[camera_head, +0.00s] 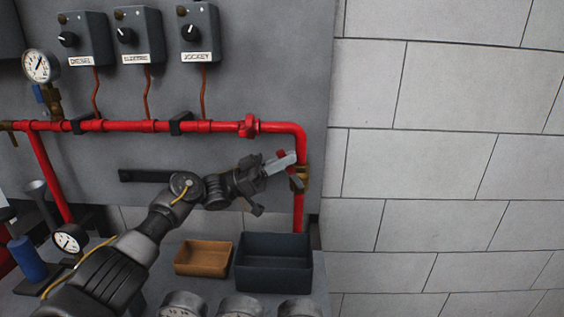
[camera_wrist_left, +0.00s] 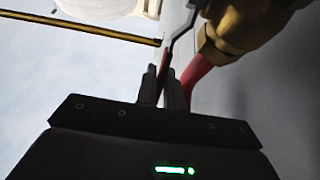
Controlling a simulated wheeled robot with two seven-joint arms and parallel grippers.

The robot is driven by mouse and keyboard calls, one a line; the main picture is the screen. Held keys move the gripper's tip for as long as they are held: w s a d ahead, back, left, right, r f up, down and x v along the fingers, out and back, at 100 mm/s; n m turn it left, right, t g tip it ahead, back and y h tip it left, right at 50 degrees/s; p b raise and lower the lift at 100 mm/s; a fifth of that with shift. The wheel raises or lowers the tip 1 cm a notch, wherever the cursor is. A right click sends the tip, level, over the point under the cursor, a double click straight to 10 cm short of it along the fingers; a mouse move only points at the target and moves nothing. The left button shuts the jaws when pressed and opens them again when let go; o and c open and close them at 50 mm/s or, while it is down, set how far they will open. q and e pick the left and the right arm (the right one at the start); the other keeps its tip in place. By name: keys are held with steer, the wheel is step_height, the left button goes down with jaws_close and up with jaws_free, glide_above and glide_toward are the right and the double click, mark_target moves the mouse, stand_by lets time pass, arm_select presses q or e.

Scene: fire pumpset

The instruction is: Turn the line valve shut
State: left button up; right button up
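The line valve (camera_head: 299,178) is a brass body on the vertical run of the red pipe, right of centre in the head view. Its brass body also shows large at the top right of the left wrist view (camera_wrist_left: 238,25). A grey metal lever with a red grip (camera_wrist_left: 166,62) runs from it down between my fingers. My left gripper (camera_head: 281,163) is at the lever, just left of and above the brass body. In the wrist view its two fingers (camera_wrist_left: 165,88) are close together with the red grip between them. My right gripper is not in view.
A red horizontal pipe (camera_head: 215,126) crosses the grey panel above my left arm. Diesel (camera_head: 86,38), electric (camera_head: 138,35) and jockey (camera_head: 198,33) boxes hang higher. Below stand an orange tray (camera_head: 203,270) and a dark bin (camera_head: 274,284). The block wall on the right is bare.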

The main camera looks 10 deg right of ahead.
arm_select(q)
steer(key=o, duration=0.4)
